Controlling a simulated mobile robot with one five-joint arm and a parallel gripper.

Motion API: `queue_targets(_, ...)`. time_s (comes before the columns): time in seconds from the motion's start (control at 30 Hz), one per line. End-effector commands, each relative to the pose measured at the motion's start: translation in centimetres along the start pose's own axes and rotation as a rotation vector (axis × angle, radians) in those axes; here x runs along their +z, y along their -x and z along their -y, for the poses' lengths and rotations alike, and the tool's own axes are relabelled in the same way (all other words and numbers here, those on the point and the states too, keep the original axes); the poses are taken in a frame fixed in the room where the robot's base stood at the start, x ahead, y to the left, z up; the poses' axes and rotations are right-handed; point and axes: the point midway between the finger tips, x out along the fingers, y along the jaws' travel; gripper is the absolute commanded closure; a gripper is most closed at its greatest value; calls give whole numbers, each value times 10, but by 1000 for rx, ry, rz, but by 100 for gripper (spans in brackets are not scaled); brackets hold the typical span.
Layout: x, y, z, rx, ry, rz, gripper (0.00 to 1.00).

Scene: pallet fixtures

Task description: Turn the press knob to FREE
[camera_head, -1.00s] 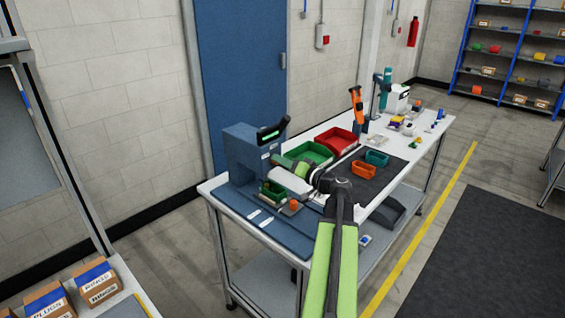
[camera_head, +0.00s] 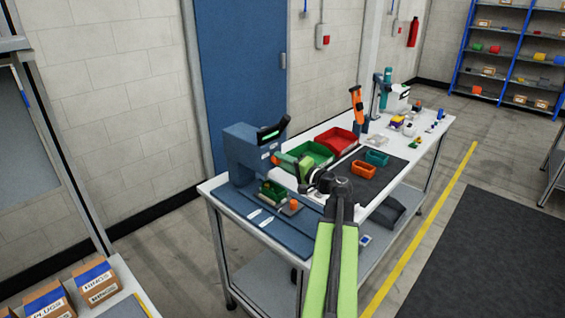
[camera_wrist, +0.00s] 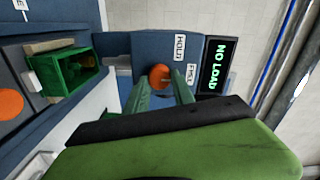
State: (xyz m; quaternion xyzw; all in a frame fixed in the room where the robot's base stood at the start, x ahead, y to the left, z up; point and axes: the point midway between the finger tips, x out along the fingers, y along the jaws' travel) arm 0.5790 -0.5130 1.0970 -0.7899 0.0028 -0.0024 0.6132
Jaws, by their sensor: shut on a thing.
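The blue press (camera_head: 238,150) stands at the near left end of the bench. Its orange knob (camera_wrist: 159,76) shows in the wrist view on the press face, beside a HOLD label (camera_wrist: 180,47) and a partly covered second label (camera_wrist: 192,74) that seems to read FREE. My gripper (camera_wrist: 162,86) is shut on the knob, one finger on each side. The knob's pointing direction cannot be told. The press display (camera_wrist: 217,66) reads NO LOAD.
A green fixture (camera_wrist: 72,72) sits on the press base below the knob, with an orange button (camera_head: 294,205) beside it. Green (camera_head: 318,152) and red (camera_head: 336,139) bins stand behind my wrist. Small orange (camera_head: 362,170) and teal (camera_head: 376,158) trays lie on the dark mat.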

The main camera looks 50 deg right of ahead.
Motion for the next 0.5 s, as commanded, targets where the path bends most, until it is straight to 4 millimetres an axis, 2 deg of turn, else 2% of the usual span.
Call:
queue_targets(0.37,1,2,-2,5,-3,2,100)
queue_targets(0.4,1,2,-2,5,-2,2,69)
queue_targets(0.5,0,1,-2,4,-3,1,56)
